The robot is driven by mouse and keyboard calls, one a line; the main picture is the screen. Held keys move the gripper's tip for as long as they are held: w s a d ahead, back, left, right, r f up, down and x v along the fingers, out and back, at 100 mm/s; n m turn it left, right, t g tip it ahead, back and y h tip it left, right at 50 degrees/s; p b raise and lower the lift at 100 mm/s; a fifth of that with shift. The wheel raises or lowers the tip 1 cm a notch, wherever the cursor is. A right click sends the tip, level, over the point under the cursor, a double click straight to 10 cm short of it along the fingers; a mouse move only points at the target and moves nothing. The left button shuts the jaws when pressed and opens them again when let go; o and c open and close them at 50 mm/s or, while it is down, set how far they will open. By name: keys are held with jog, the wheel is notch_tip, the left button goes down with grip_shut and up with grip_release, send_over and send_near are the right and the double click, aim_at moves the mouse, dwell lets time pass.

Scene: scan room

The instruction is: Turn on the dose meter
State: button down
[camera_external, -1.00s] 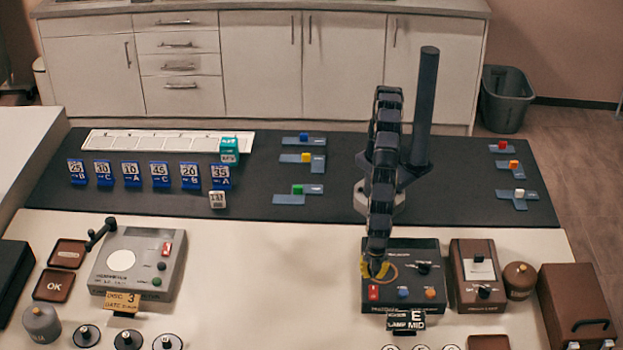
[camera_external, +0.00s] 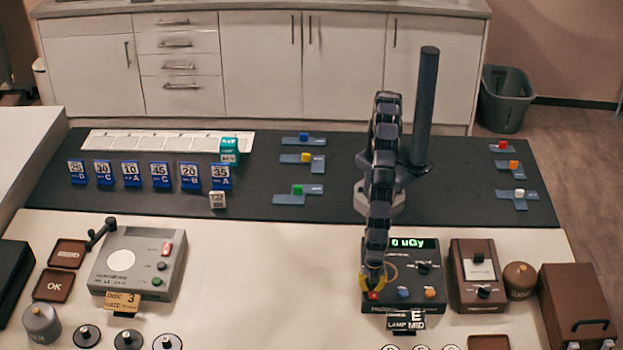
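The dose meter (camera_external: 436,276) is a dark box at the right of the white table, with a red switch (camera_external: 373,296), a blue button (camera_external: 403,293), an orange button (camera_external: 430,293) and a dark knob. Its display (camera_external: 412,244) is lit green and reads "0 uGy", its left end partly hidden by my arm. My gripper (camera_external: 374,284), with yellow fingertips, points down at the box's front left corner, at the red switch. I cannot tell whether it touches the switch, or whether the fingers are open or shut.
A grey device (camera_external: 140,265) with a lever stands at the left. A brown meter (camera_external: 477,272), a brown canister (camera_external: 519,280) and a brown case (camera_external: 580,305) stand to the right. Blue cards (camera_external: 160,175) stand on the dark mat (camera_external: 290,225). The white table between the devices is clear.

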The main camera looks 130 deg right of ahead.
jog(key=shift+f+t+y, duration=0.2)
jog(key=shift+t+y, duration=0.1)
jog(key=shift+w+a+r, duration=0.2)
jog(key=shift+w+a, duration=0.35)
notch_tip(320, 180, up, 14)
jog(key=w+a, duration=0.1)
jog(key=shift+w+a, duration=0.15)
jog(key=shift+w, duration=0.05)
dwell(0.4)
